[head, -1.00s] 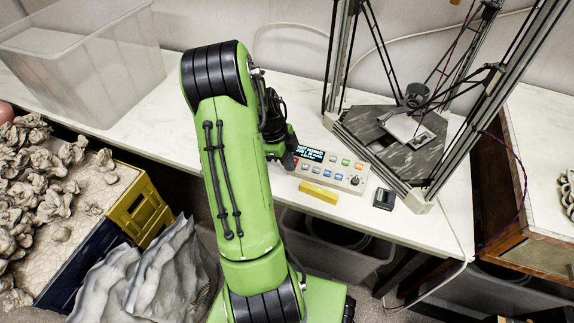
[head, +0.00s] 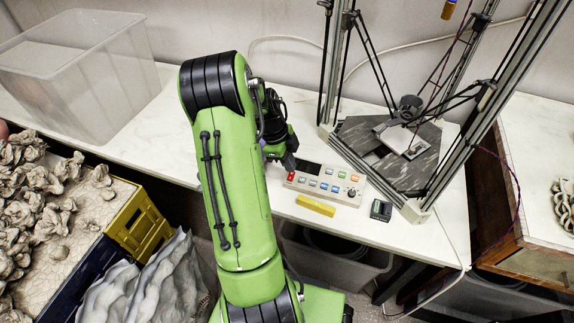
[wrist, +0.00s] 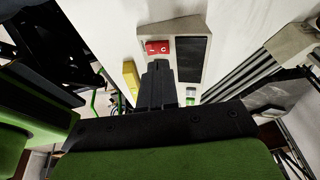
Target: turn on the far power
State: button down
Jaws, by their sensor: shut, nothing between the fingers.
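The control panel (head: 337,192) is a pale box on the white table, with rows of coloured buttons and a black knob (head: 352,193). Its display (head: 308,168) is dark; it also shows black in the wrist view (wrist: 193,60). A red switch area (head: 291,177) is at the panel's left end. In the wrist view it is a red pair with white marks (wrist: 158,47). My gripper (head: 291,164) is shut and empty, close to the panel's left end by the red switches. In the wrist view its fingers (wrist: 158,66) point at them; contact cannot be told.
A yellow block (head: 316,206) lies in front of the panel, and a small dark device (head: 381,210) to its right. The delta printer (head: 391,150) stands behind on the right. A clear bin (head: 80,75) is at the back left.

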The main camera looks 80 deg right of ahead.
aim_at(290, 179)
jog(key=p+v, duration=0.2)
jog(key=v, duration=0.9)
jog(key=shift+r+p, duration=0.25)
jog(key=shift+p, duration=0.1)
jog(key=shift+a, duration=0.2)
jog(key=a+p, duration=0.1)
jog(key=p, duration=0.3)
jog(key=shift+a+f, duration=0.1)
jog(key=shift+a, duration=0.05)
jog(key=shift+f, duration=0.1)
jog(key=b+x, duration=0.1)
jog(key=x, duration=0.3)
jog(key=b+x, duration=0.1)
jog(key=x, duration=0.4)
jog(key=w+b+x, duration=0.1)
jog(key=x, duration=0.3)
jog(key=shift+d+f, duration=0.25)
jog(key=shift+f, duration=0.2)
